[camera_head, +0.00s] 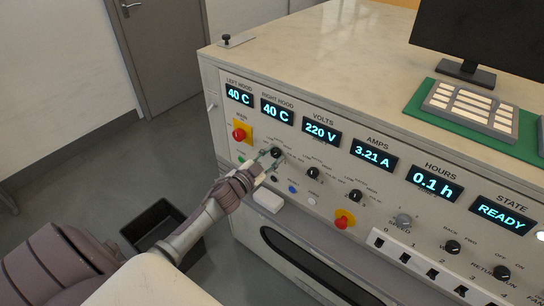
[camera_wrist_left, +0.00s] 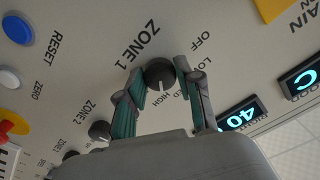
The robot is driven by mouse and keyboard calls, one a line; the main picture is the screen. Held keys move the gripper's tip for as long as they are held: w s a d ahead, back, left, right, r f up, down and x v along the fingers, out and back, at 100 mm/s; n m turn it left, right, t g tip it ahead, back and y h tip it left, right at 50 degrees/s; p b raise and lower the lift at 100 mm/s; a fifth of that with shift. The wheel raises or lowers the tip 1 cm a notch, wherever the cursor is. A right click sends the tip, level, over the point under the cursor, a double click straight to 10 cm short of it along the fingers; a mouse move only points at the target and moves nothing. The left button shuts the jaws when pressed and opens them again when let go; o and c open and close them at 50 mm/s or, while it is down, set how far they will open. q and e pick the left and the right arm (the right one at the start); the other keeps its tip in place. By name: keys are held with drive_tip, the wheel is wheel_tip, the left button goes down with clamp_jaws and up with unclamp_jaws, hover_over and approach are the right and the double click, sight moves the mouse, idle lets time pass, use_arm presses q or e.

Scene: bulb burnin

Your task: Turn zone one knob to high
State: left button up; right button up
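The zone one knob (camera_head: 277,152) is a small black dial on the cream front panel, below the volt and hood displays. In the left wrist view the knob (camera_wrist_left: 160,74) sits under the ZONE 1 label, with OFF, LOW, MED and HIGH printed around it. A pale mark on its rim faces the MED and HIGH side; the exact setting is hard to tell. My left gripper (camera_head: 269,158) reaches the panel with its fingertips (camera_wrist_left: 160,70) on opposite sides of the knob, seemingly closed against it. My right gripper is not in view.
The zone two knob (camera_wrist_left: 100,130) and a blue reset button (camera_wrist_left: 17,29) are nearby. A red emergency knob on yellow (camera_head: 239,134) is left of my gripper. A white box (camera_head: 268,200) projects below it. A black bin (camera_head: 160,225) stands on the floor.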

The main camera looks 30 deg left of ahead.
use_arm(q)
drive_tip(key=o, duration=0.4)
drive_tip(key=s, duration=0.8)
drive_tip(key=s+a, duration=0.1)
drive_tip(key=s, duration=0.3)
